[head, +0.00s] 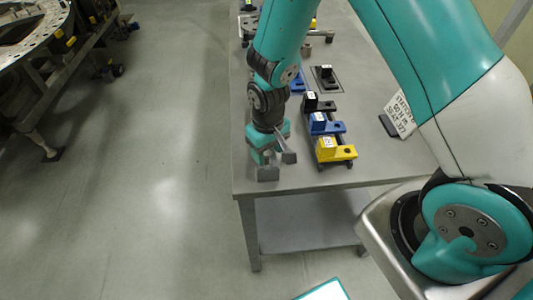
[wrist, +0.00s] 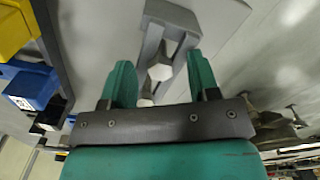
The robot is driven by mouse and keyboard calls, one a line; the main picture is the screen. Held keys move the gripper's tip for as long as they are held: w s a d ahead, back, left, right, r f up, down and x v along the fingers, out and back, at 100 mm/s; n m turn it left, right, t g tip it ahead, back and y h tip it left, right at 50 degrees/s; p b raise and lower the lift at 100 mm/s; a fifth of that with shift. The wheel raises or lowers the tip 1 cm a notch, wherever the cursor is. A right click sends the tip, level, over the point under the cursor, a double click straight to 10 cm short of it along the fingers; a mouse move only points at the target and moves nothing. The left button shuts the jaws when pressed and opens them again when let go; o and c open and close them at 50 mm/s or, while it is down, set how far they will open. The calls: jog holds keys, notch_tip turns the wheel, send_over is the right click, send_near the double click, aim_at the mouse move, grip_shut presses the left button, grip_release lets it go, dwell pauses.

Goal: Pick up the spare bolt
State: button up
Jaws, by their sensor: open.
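In the wrist view, a pale hex bolt head (wrist: 161,72) shows in a grey forked holder (wrist: 178,14). A second pale piece (wrist: 145,101) shows lower down, partly hidden by my gripper; I cannot tell whether it belongs to the same bolt. My gripper (wrist: 160,68) is open, its teal fingers apart on either side of the bolt head, with nothing held. Whether they touch it is not clear. In the head view my gripper (head: 264,156) points down at the near left corner of the table, over the grey holder (head: 268,174). The bolt cannot be made out there.
Yellow (head: 335,150), blue (head: 325,124) and black (head: 318,104) labelled blocks stand in a row just right of my gripper on the grey table (head: 295,181). A white text sign (head: 399,114) stands farther right.

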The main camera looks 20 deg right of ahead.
grip_shut()
dwell(0.3)
